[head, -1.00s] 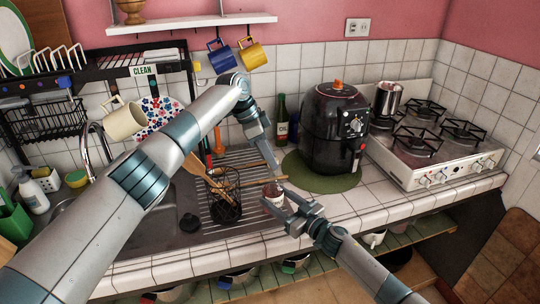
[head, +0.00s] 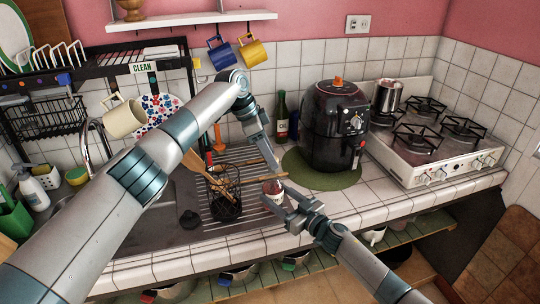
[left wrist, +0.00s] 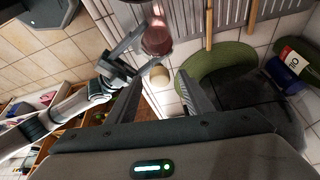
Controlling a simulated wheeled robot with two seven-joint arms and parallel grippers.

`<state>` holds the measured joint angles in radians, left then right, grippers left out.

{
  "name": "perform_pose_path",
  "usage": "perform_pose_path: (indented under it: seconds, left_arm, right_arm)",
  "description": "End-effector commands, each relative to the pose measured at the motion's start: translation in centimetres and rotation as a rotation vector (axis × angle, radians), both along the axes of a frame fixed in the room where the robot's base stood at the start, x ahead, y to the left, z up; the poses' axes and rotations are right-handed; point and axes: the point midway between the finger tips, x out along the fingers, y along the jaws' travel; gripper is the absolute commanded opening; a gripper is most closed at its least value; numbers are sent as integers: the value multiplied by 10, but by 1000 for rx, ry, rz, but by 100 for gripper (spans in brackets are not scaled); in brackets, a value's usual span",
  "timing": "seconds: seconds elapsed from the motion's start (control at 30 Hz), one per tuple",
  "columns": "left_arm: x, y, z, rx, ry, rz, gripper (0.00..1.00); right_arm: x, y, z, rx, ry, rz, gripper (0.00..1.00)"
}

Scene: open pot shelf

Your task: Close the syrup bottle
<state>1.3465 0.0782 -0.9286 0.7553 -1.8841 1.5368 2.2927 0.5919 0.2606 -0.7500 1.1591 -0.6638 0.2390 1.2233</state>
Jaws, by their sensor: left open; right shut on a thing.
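The syrup bottle (head: 271,189), dark red with a pale label, is at the front of the counter beside the drying rack. It also shows in the left wrist view (left wrist: 156,40). My right gripper (head: 289,208) is shut on it from the right. My left gripper (head: 276,170) is open just above the bottle, pointing down. In the left wrist view a pale tan round piece (left wrist: 160,77), perhaps the cap, appears between my open left fingers. I cannot tell whether it touches the bottle or the fingers.
A wire holder (head: 225,205) with wooden utensils stands left of the bottle, near the sink. A black air fryer (head: 335,125) on a green mat (head: 300,172) and a green oil bottle (head: 281,118) stand behind. The stove (head: 440,150) is right. Tiled counter right of the bottle is clear.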

Motion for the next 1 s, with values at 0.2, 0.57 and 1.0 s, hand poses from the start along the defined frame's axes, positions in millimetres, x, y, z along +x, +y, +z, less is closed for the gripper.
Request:
perform_pose_path:
  seconds: [0.2, 0.57, 1.0]
  left_arm:
    - [-1, 11, 26, 0, -3, 1, 47]
    - [-5, 35, 82, 0, -2, 1, 47]
    - [-7, 44, 104, 0, 1, 0, 47]
  right_arm:
    - [0, 0, -1, -1, 1, -1, 15]
    - [0, 0, -1, -1, 1, -1, 15]
    - [0, 0, -1, -1, 1, 0, 15]
